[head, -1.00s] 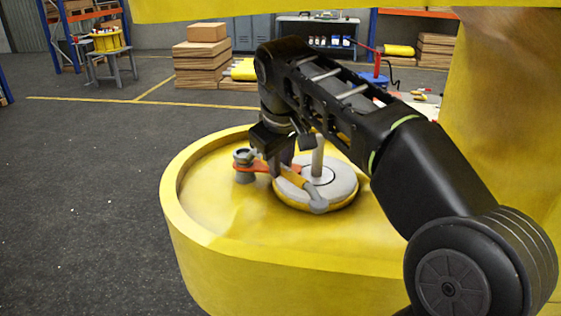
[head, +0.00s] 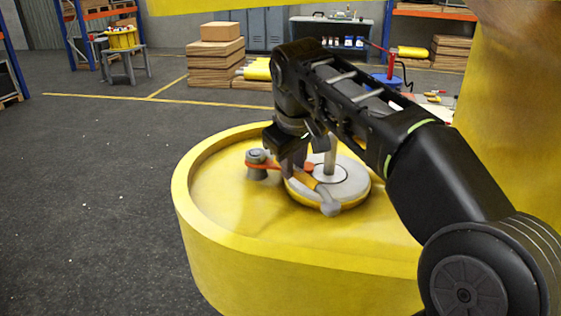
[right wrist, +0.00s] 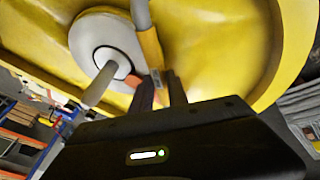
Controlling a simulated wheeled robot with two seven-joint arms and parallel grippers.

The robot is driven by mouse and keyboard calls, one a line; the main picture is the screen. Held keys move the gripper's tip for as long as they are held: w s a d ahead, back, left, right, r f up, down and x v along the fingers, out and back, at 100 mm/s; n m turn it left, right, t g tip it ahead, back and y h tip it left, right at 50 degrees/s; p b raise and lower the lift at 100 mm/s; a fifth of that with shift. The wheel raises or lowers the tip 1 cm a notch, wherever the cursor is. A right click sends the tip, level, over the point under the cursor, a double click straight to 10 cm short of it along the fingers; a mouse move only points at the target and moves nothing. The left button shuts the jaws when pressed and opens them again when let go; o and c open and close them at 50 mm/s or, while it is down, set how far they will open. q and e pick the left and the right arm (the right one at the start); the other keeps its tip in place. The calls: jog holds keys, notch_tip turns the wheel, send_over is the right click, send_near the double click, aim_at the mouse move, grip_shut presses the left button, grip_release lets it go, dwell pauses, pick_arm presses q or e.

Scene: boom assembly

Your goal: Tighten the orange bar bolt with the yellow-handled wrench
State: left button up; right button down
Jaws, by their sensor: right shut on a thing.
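The yellow-handled wrench (head: 307,190) lies over the round grey-topped disc (head: 349,187), its grey end pointing toward me. My right gripper (head: 291,170) reaches down and is shut on the handle, which also shows in the right wrist view (right wrist: 149,46). My right gripper's fingertips (right wrist: 160,80) meet the handle there. The orange bar (head: 270,165) runs from a grey bolt (head: 257,157) at its left end toward the disc, passing behind the gripper. The wrench's far end is hidden by the gripper, so I cannot tell whether it touches a bolt. My left gripper is not in view.
A grey upright pin (head: 330,155) rises from the disc, close to my right gripper. A raised yellow rim (head: 184,190) surrounds the recessed yellow surface. A large yellow wall (head: 500,120) stands at the right. Stacked boxes (head: 215,58) and shelving are far behind.

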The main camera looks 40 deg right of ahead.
jog(key=shift+a, duration=0.15)
jog(key=shift+w+a+m, duration=0.1)
jog(key=shift+a+m, duration=0.2)
jog(key=shift+m, duration=0.1)
jog(key=shift+a+r, duration=0.1)
jog(key=shift+w+a+m+g, duration=0.1)
jog(key=shift+a+m+g, duration=0.2)
jog(key=shift+p, duration=0.3)
jog(key=shift+w+a+m+h, duration=0.15)
jog(key=shift+a+m+h, duration=0.15)
jog(key=shift+a+m, duration=0.15)
dwell(0.5)
jog(key=shift+w+a+m+p, duration=0.1)
jog(key=shift+a+m+p, duration=0.15)
jog(key=shift+a+p, duration=0.15)
